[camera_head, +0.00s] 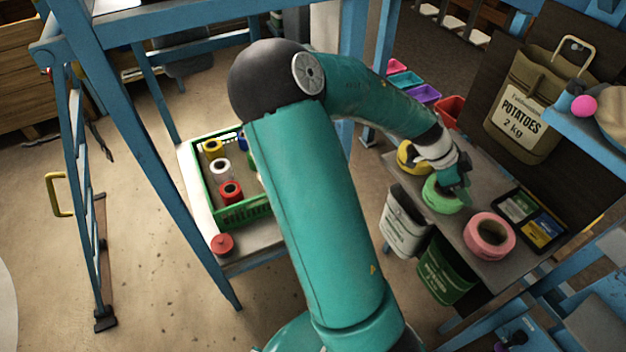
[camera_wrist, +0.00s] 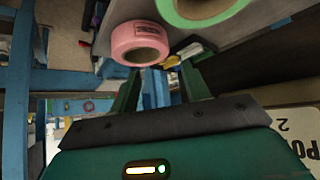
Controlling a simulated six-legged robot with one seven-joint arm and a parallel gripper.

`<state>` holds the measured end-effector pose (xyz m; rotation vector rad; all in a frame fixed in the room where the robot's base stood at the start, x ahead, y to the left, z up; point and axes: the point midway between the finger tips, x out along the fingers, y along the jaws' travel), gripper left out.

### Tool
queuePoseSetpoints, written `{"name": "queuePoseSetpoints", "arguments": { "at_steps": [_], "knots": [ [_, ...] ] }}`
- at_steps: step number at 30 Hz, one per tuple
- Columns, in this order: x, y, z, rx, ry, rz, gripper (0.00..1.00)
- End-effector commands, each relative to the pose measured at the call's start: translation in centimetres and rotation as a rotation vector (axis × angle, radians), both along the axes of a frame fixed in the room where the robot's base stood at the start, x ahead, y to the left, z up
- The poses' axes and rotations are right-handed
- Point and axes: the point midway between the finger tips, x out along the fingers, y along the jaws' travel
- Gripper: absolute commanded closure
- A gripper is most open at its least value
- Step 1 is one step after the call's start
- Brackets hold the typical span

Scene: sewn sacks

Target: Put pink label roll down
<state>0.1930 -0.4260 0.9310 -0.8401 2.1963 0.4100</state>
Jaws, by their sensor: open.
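The pink label roll (camera_head: 489,219) lies flat on the grey table (camera_head: 482,186), near its front edge. In the wrist view the pink roll (camera_wrist: 123,38) shows beyond my fingertips, with a printed label on its side. My gripper (camera_head: 461,186) is by the green roll, behind and left of the pink roll. In the wrist view my gripper (camera_wrist: 160,78) has its two fingers apart, with nothing held between them. The green roll (camera_head: 436,205) is partly covered by my gripper in the head view, and whether they touch is unclear.
A yellow roll (camera_head: 403,155) is behind the green one. A dark tray (camera_head: 546,211) with coloured packets is beside the pink roll. A potato sack (camera_head: 519,110) hangs behind. A green crate (camera_head: 243,213) of spools stands left. Bags hang below the table's front edge.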

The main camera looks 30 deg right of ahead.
Motion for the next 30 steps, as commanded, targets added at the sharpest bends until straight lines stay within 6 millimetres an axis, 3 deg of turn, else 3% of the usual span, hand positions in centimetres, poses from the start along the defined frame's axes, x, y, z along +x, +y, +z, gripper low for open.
{"name": "queuePoseSetpoints", "arguments": {
  "at_steps": [6,11,16,21,26,30],
  "knots": [
    [4.8,6.1,-2.4,0.281,-0.089,0.248,0.53],
    [9.2,12.5,-2.0,0.481,-0.161,0.542,0.53],
    [12.8,19.3,0.9,0.615,-0.219,0.899,0.53],
    [14.6,26.1,5.4,0.664,-0.243,1.284,0.53],
    [14.6,32.0,10.0,0.628,-0.216,1.657,0.53],
    [13.1,36.7,13.8,0.536,-0.140,1.970,0.53]
  ]
}}
